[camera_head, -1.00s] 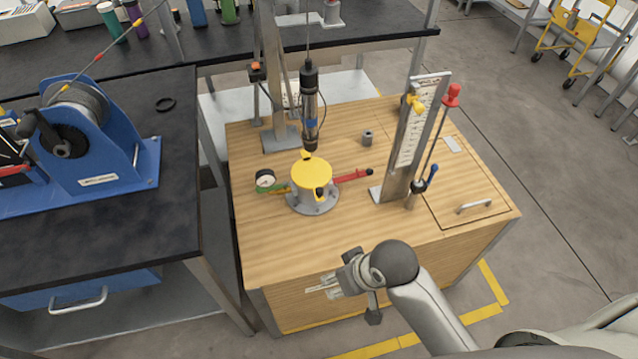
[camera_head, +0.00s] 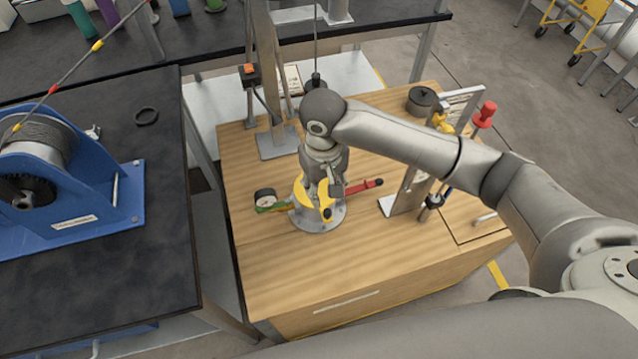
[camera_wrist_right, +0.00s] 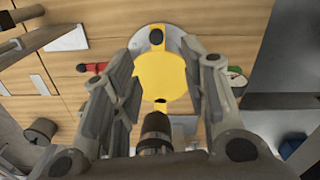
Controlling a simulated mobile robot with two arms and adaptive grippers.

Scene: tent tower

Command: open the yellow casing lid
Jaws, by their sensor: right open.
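The yellow casing lid (camera_head: 299,192) is a round disc on top of a casing with a grey flanged base (camera_head: 322,222). My right gripper (camera_head: 325,190) points down over the lid and hides part of it. In the right wrist view the whole lid face (camera_wrist_right: 165,75) shows between the two spread fingers, with a black knob (camera_wrist_right: 156,37) at its far edge. The fingers are open and hold nothing. The lid lies flat on the casing. I cannot tell whether a finger touches it. My left gripper is out of view.
A dial gauge (camera_head: 265,197) and a red handle (camera_head: 368,186) stick out from the casing's sides. A dark cylindrical tool (camera_wrist_right: 157,133) is close below the gripper in the wrist view. An upright plate with a red knob (camera_head: 486,112) stands to the right. The wooden front area is clear.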

